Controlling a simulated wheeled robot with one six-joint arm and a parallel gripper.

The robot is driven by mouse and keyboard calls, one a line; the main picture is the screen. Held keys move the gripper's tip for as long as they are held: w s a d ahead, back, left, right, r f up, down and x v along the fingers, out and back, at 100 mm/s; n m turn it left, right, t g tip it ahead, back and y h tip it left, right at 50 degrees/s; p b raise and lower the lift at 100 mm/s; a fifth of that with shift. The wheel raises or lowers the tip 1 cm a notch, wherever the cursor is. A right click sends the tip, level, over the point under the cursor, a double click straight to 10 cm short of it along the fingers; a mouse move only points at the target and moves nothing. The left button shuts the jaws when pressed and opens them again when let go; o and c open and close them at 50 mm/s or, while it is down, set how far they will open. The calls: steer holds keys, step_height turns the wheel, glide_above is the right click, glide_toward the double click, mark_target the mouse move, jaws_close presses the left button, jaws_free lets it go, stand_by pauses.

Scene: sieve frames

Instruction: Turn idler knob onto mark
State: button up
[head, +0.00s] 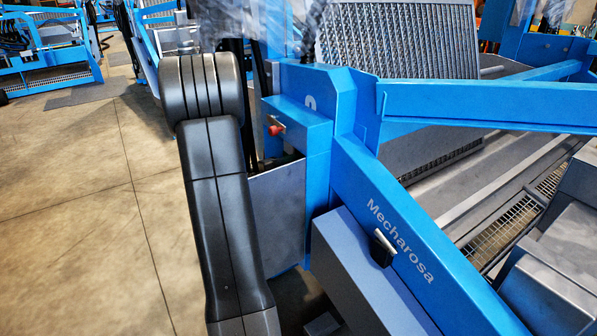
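I cannot tell for certain which part is the idler knob. A small red knob or button (275,129) sticks out from the left face of a blue box on the machine frame. A black and silver handle (384,246) sits lower, at the edge of the blue beam marked "Mecharosa" (400,240). No alignment mark can be made out at either. My dark grey arm reaches up from the bottom, left of the machine, and bends at the top. My gripper is not in view.
A grey box (355,275) stands below the beam. A blue crossbar (470,103) runs right, before a ridged metal panel (397,40). Rails and walkway grating (505,230) lie at right.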

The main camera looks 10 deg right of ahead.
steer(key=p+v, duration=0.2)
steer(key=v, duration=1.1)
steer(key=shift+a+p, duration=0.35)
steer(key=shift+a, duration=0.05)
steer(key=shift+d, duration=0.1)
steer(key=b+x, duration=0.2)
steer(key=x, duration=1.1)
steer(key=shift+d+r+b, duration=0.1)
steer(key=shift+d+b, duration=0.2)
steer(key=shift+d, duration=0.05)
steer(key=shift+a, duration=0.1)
